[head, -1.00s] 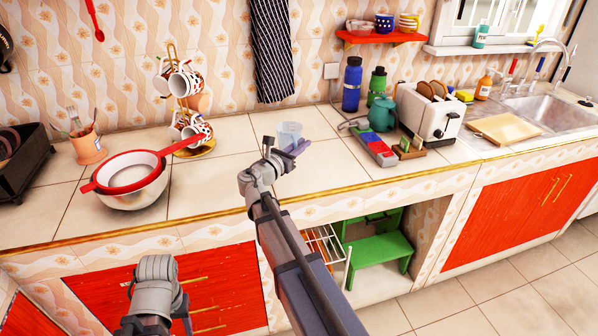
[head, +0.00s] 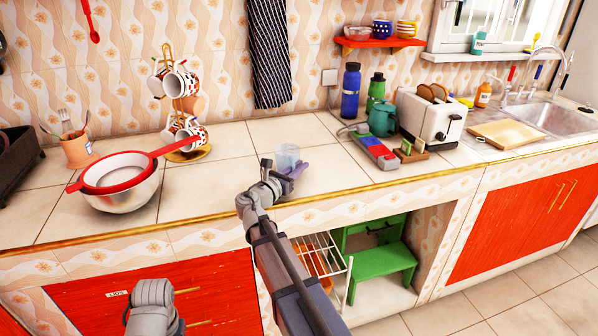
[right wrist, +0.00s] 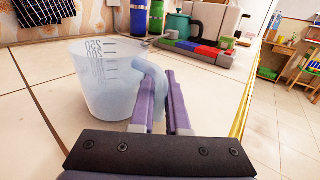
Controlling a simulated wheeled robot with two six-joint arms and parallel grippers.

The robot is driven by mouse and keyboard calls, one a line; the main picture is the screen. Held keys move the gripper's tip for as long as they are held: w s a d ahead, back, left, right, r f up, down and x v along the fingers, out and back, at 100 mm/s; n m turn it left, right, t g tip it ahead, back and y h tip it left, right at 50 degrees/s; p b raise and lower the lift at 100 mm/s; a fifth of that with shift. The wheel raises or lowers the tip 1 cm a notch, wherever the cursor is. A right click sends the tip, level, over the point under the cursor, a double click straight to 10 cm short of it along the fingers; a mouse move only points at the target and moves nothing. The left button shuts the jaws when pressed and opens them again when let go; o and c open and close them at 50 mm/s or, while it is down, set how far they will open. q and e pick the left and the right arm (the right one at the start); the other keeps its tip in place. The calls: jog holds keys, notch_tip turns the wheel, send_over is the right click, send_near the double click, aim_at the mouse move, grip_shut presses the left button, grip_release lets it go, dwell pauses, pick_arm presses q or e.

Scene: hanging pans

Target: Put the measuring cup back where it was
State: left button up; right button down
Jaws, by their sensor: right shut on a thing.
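The measuring cup (head: 287,157) is a clear, pale blue plastic cup with dark scale marks. It is upright over the counter near its front edge. In the right wrist view the cup (right wrist: 103,80) fills the left part, and its handle passes between the purple fingers. My right gripper (head: 292,171) is shut on that handle; it also shows in the right wrist view (right wrist: 163,100). I cannot tell whether the cup's base touches the tiles. My left arm shows at the bottom of the head view, with its fingers out of sight.
A steel bowl with a red strainer (head: 115,185) and a mug tree (head: 180,100) stand to the left. A coloured block box (head: 375,150), a teal pot (head: 382,120), bottles and a toaster (head: 430,115) stand to the right. The tiles behind the cup are clear.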

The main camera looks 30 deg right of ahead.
jog(key=shift+f, duration=0.1)
jog(key=c, duration=0.9)
grip_release()
jog(key=shift+r, duration=0.3)
jog(key=v, duration=1.2)
jog(key=shift+f, duration=0.1)
